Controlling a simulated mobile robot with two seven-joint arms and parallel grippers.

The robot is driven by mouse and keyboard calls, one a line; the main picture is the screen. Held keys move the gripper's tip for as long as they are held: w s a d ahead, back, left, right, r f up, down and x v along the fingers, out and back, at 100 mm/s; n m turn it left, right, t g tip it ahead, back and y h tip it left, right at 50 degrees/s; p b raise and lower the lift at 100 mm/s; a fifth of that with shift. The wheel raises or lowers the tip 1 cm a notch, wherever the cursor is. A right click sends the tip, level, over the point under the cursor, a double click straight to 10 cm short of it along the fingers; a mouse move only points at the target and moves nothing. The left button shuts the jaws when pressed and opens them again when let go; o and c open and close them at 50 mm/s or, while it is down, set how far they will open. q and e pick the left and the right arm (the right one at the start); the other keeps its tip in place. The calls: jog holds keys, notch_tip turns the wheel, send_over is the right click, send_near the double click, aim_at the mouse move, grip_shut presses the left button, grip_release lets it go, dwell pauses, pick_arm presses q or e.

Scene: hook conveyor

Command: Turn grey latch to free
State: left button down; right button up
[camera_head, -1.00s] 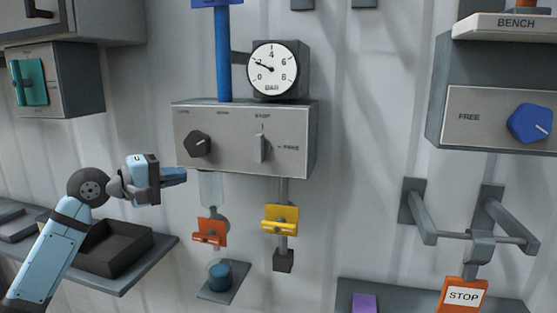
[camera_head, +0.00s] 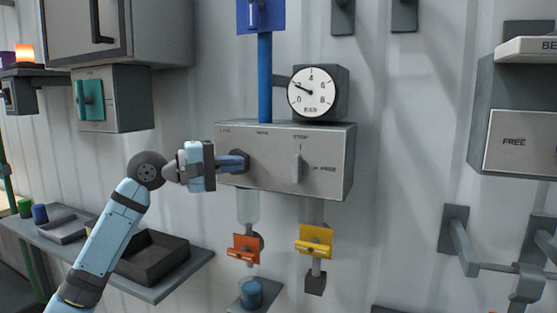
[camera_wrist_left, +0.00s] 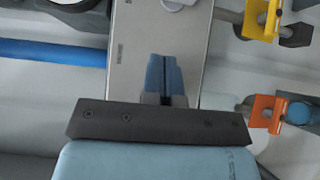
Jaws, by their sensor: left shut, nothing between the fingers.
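The grey latch (camera_head: 298,168) is a slim upright handle on the front of the grey panel box (camera_head: 330,185). It points up at the STOP mark, with the FREE mark to its right. My left gripper (camera_head: 240,161) is shut and empty at the left part of the panel. It covers the black knob there, and I cannot tell whether it touches it. In the left wrist view, the blue fingertips (camera_wrist_left: 164,75) are together over the panel face (camera_wrist_left: 190,50); the latch is not clear there. My right gripper is not in view.
A round gauge (camera_head: 312,92) and a blue pipe (camera_head: 264,80) stand above the panel. An orange clip (camera_head: 246,248) and a yellow clip (camera_head: 314,240) hang below it. A shelf with a dark tray (camera_head: 155,258) is at lower left.

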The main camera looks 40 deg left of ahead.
aim_at(294, 160)
pick_arm(q)
jog(key=p+x, duration=0.1)
jog(key=x, duration=0.5)
jog(key=shift+r, duration=0.15)
jog(key=d, duration=0.1)
jog(key=w+d+p, duration=0.1)
jog(key=d, duration=0.1)
jog(key=shift+d, duration=0.1)
jog(key=shift+w+d, duration=0.1)
jog(key=shift+d, duration=0.35)
jog(key=shift+a+y+p, duration=0.1)
jog(key=shift+y+p, duration=0.2)
jog(key=shift+p, duration=0.3)
jog(key=shift+m, duration=0.3)
jog(key=shift+p, duration=0.55)
jog(key=shift+r+g, duration=0.1)
jog(key=shift+g, duration=0.2)
